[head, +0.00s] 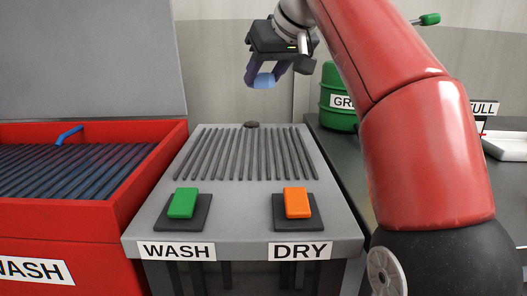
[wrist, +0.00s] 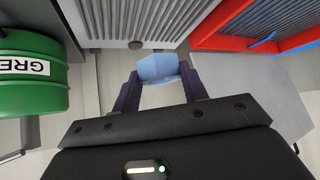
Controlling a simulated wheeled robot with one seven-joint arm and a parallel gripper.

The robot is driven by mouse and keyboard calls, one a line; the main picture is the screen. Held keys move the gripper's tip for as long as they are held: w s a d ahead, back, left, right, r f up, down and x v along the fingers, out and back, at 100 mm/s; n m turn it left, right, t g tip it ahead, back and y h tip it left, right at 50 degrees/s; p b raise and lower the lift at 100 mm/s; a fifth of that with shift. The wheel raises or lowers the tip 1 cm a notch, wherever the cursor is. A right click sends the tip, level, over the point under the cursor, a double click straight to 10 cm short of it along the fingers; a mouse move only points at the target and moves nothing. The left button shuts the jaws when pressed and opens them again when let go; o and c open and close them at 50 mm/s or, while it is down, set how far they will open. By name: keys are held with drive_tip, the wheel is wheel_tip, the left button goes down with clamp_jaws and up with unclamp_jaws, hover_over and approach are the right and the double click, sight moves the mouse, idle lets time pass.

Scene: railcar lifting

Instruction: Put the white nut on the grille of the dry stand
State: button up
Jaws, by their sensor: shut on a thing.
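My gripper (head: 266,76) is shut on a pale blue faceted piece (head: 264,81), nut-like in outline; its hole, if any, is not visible. The piece also shows between the fingertips in the wrist view (wrist: 158,68). No plainly white nut shows elsewhere. The grey stand (head: 252,220) carries the DRY label and a WASH label. Its ribbed grille (head: 245,153) is bare and also shows at the top of the wrist view (wrist: 115,22). My gripper is in the air past the far end of the grille, apart from it.
A green button (head: 183,202) and an orange button (head: 297,202) are on the stand's front. A red wash tub (head: 90,212) with a dark ribbed floor and a blue piece (head: 69,135) is at left. A green labelled drum (head: 338,95) stands behind at right.

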wheel_tip(320, 180, down, 15)
drive_tip(key=b, duration=0.5)
drive_tip(key=shift+w+b, duration=0.1)
drive_tip(key=shift+b, duration=0.3)
drive_tip(key=shift+f, duration=0.1)
drive_tip(key=o, duration=0.8)
drive_tip(key=shift+f, duration=0.1)
drive_tip(key=o, duration=0.4)
drive_tip(key=shift+o, duration=0.2)
